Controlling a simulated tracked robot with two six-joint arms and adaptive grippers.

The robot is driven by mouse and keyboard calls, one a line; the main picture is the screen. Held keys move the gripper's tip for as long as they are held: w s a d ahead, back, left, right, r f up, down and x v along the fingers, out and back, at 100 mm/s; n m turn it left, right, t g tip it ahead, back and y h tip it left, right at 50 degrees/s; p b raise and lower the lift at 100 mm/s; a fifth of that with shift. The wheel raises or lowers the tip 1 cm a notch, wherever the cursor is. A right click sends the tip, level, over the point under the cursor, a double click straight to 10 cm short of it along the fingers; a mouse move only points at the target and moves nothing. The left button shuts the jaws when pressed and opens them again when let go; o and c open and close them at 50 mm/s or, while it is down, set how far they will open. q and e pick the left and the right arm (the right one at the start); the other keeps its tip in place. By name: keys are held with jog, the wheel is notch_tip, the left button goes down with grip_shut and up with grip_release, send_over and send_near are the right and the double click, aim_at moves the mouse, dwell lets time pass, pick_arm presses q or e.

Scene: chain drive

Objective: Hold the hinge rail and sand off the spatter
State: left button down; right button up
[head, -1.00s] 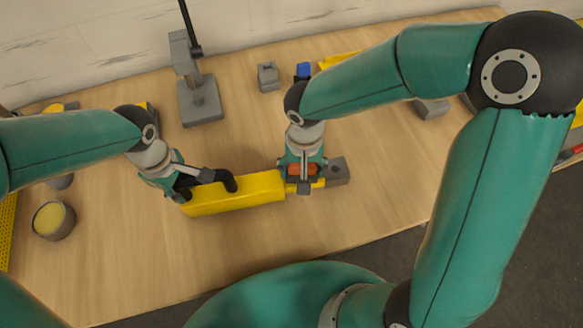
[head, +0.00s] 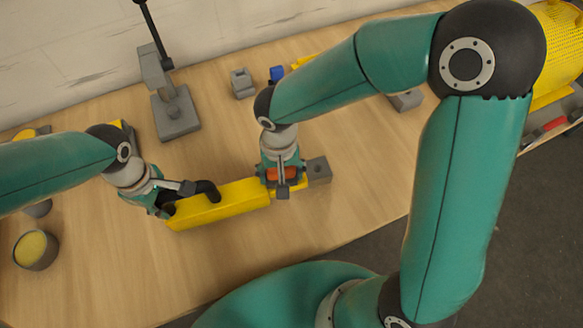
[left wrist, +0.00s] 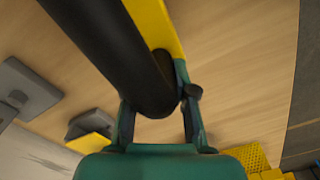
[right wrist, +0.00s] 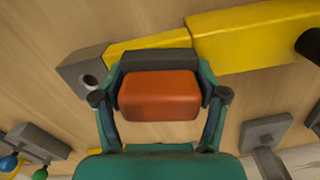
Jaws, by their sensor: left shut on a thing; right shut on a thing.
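A long yellow rail (head: 220,205) lies on the table, with a narrower yellow part and a grey holed block (head: 318,170) at its right end. I take it for the hinge rail. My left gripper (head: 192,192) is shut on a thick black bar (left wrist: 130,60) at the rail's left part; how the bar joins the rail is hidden. My right gripper (head: 282,182) is shut on an orange block with a dark backing (right wrist: 160,95). The block lies over or against the narrow yellow part (right wrist: 148,47), beside the grey block; contact is unclear. I cannot make out spatter.
A grey stand (head: 172,112) and a small grey block (head: 242,83) are at the back. A cup with yellow contents (head: 36,249) stands at the left. A yellow mesh bin (head: 560,60) is at the far right. The tabletop before the rail is clear.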

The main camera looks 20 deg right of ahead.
aim_at(267, 178)
jog(key=a, duration=0.3)
jog(key=shift+w+a, duration=0.15)
jog(key=shift+r, duration=4.1)
pick_arm(q)
jog(key=c, duration=0.9)
grip_release()
jog(key=shift+o, duration=0.2)
jog(key=shift+r, duration=0.1)
notch_tip(267, 178, up, 10)
jog(key=shift+w+r, duration=0.1)
jog(key=shift+r, duration=0.7)
